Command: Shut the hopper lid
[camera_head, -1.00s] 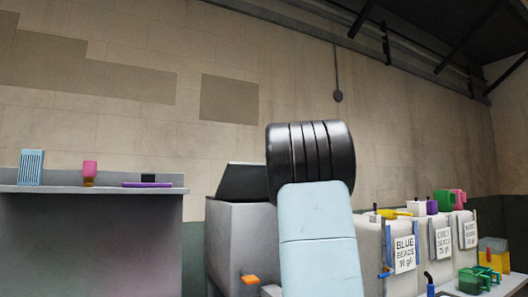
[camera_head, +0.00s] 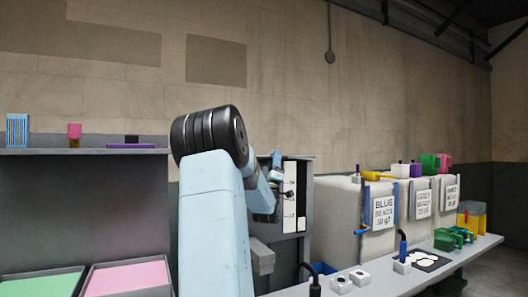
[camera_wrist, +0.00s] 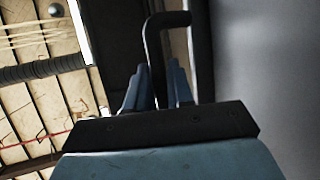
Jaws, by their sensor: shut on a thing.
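My gripper (camera_wrist: 156,80) is shut on a black bar handle (camera_wrist: 152,50) in the wrist view. Its two blue fingers stand on either side of the bar, which bends over to the right at its top. A smooth grey surface (camera_wrist: 265,70) fills the right of that view. In the head view my arm covers much of the hopper area. A grey upright unit with a white marked panel (camera_head: 290,192) shows just right of my wrist. I cannot make out the lid's angle now.
A grey shelf (camera_head: 85,153) with small items is at left, above trays with green (camera_head: 40,286) and pink (camera_head: 130,279) contents. At right stand labelled bead bins (camera_head: 340,215) and a bench (camera_head: 370,275) with small fixtures.

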